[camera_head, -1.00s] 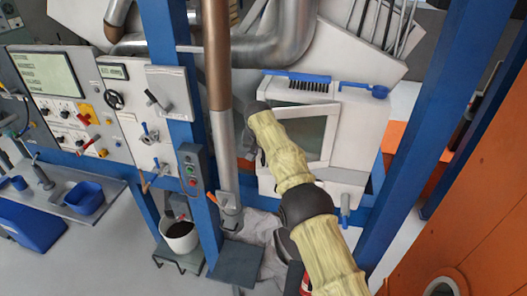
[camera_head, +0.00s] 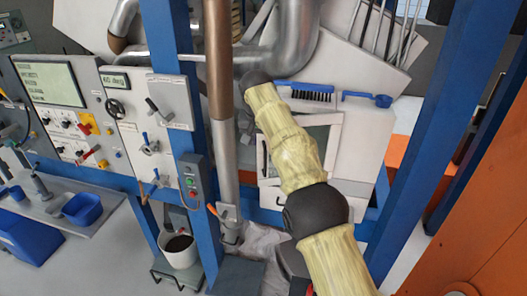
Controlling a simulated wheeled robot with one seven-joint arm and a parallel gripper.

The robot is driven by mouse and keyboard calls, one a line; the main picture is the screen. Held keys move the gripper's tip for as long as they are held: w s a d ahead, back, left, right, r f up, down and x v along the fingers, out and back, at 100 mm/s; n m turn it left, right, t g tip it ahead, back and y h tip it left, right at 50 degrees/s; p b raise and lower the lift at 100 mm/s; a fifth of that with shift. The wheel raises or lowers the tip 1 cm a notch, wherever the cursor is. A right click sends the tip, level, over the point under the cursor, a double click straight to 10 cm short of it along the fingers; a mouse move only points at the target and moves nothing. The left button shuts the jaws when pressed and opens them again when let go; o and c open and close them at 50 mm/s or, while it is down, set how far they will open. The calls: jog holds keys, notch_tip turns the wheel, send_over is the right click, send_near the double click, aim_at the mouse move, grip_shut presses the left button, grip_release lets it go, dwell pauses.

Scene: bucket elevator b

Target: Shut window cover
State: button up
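The window cover (camera_head: 336,137) looks like a light frame around a dark greenish pane on the front of a white cabinet (camera_head: 369,135). My arm crosses in front of it and hides much of the pane. A dark upright handle-like part (camera_head: 265,156) shows at its left side. I cannot tell how far the cover stands open. My arm rises from the lower right to a dark joint beside the brown and silver pipe. My gripper cannot be made out; the arm's far end is hidden behind pipes or out of the picture.
Another blue post (camera_head: 445,110) and an orange panel (camera_head: 475,220) close in the right. A white bucket (camera_head: 180,249) stands lower left.

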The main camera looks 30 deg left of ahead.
jog(key=v, duration=0.4)
jog(key=shift+s+d+r, duration=0.1)
jog(key=shift+s+r, duration=0.05)
jog(key=shift+r, duration=0.2)
